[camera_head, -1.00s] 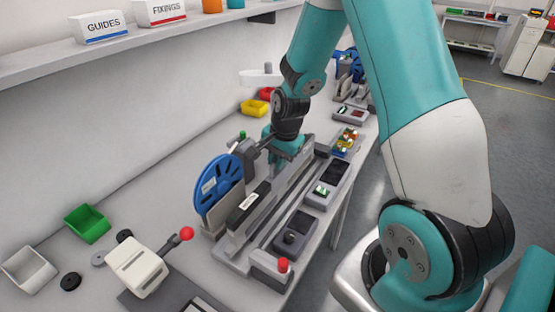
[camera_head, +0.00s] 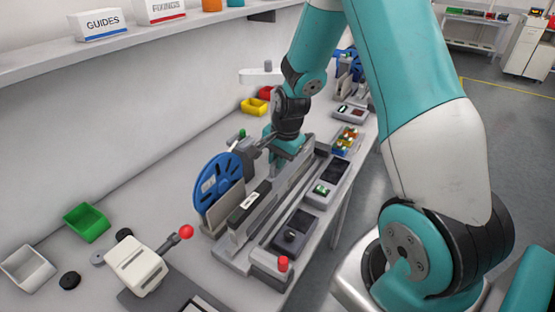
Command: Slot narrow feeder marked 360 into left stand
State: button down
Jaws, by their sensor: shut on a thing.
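A long narrow feeder with a dark top and a pale label (camera_head: 249,201) lies lengthwise over a grey slotted stand (camera_head: 236,255) on the bench. The label print is too small to read. A blue reel (camera_head: 213,186) stands upright at the feeder's left side. My gripper (camera_head: 283,157) is at the far end of the feeder and is shut on it. Its fingertips are mostly hidden by the arm and the feeder. I cannot tell whether the feeder is fully down in the slot.
A red-knobbed lever on a white block (camera_head: 136,266) stands at the near left. A red button (camera_head: 283,264) and dark modules (camera_head: 296,232) line the stand's right side. Green (camera_head: 87,222) and white (camera_head: 27,269) bins sit along the wall. Another blue reel is behind my arm.

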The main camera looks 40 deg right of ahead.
jog(key=shift+w+d, duration=0.25)
jog(key=shift+d, duration=0.3)
jog(key=shift+w+d, duration=0.2)
jog(key=shift+d, duration=0.35)
jog(key=c, duration=1.1)
grip_release()
jog(key=shift+s, duration=0.1)
jog(key=s+r, duration=0.1)
jog(key=r, duration=0.4)
jog(key=s+r+b, duration=0.1)
jog(key=r, duration=0.5)
jog(key=s+d+r+b, duration=0.1)
jog(key=r, duration=0.5)
jog(key=shift+s, duration=0.1)
jog(key=s+a+r+n+y, duration=0.1)
jog(key=s+a+n, duration=0.3)
jog(key=a+n, duration=0.5)
jog(key=s+a+n, duration=0.4)
jog(key=s+a, duration=0.1)
jog(key=s+a+n+g+y, duration=0.1)
jog(key=s+a+n, duration=0.3)
jog(key=s+a, duration=0.1)
jog(key=s+a+n+g+y, duration=0.1)
jog(key=s+a+n, duration=0.3)
jog(key=s+a, duration=0.2)
jog(key=shift+a, duration=0.55)
